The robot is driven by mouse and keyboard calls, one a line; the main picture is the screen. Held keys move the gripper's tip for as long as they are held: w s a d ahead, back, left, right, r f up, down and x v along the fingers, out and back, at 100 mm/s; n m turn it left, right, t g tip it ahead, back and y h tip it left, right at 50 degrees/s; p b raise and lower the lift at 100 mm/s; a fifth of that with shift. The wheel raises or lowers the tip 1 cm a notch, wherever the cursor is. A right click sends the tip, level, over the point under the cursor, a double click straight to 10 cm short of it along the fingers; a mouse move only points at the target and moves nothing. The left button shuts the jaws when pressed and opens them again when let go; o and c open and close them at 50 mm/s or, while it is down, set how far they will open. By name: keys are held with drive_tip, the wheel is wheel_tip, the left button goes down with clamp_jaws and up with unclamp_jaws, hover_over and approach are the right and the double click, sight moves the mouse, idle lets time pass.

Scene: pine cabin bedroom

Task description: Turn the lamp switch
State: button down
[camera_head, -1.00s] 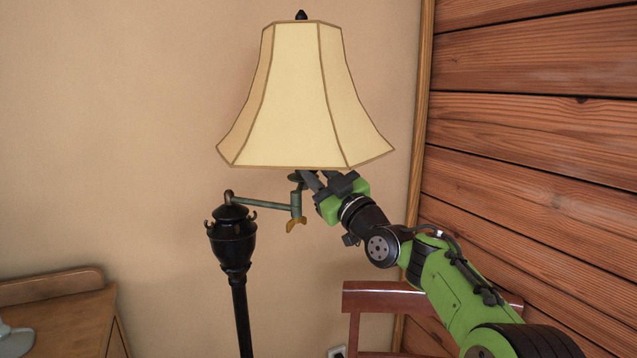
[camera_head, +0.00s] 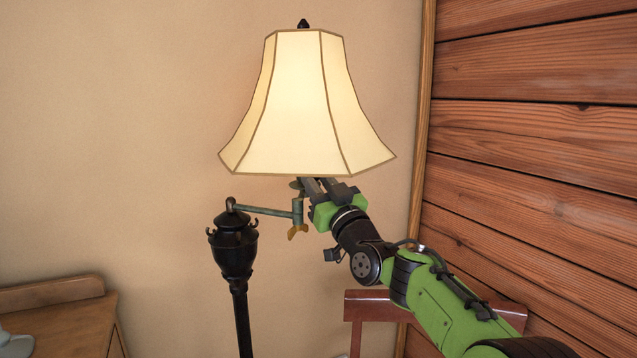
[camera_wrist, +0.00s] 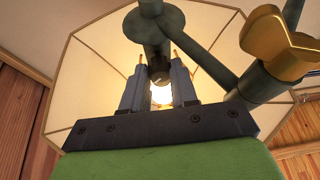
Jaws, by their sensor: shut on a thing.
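The floor lamp has a cream paneled shade (camera_head: 300,105) that glows from inside. A bright bulb (camera_wrist: 161,96) shows under the shade in the wrist view. My gripper (camera_head: 309,184) reaches up under the shade's lower rim from the right. In the wrist view my gripper (camera_wrist: 159,62) has its two fingers on either side of the lamp's socket stem (camera_wrist: 150,34), shut on the lamp switch there. The switch itself is mostly hidden between the fingers. A brass wing-shaped piece (camera_head: 298,232) hangs at the end of the lamp's swing arm (camera_head: 262,210), apart from the fingers.
The black lamp post (camera_head: 232,255) stands left of my arm. A reddish wooden chair (camera_head: 375,303) is below my arm. A plank wall (camera_head: 530,130) is close on the right. A wooden dresser (camera_head: 85,330) is at lower left.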

drive_tip(key=c, duration=1.2)
unclamp_jaws()
drive_tip(key=shift+o, duration=0.2)
drive_tip(key=v, duration=1.5)
drive_tip(key=shift+s+d, duration=0.15)
drive_tip(key=shift+s, duration=0.15)
drive_tip(key=shift+f, duration=0.15)
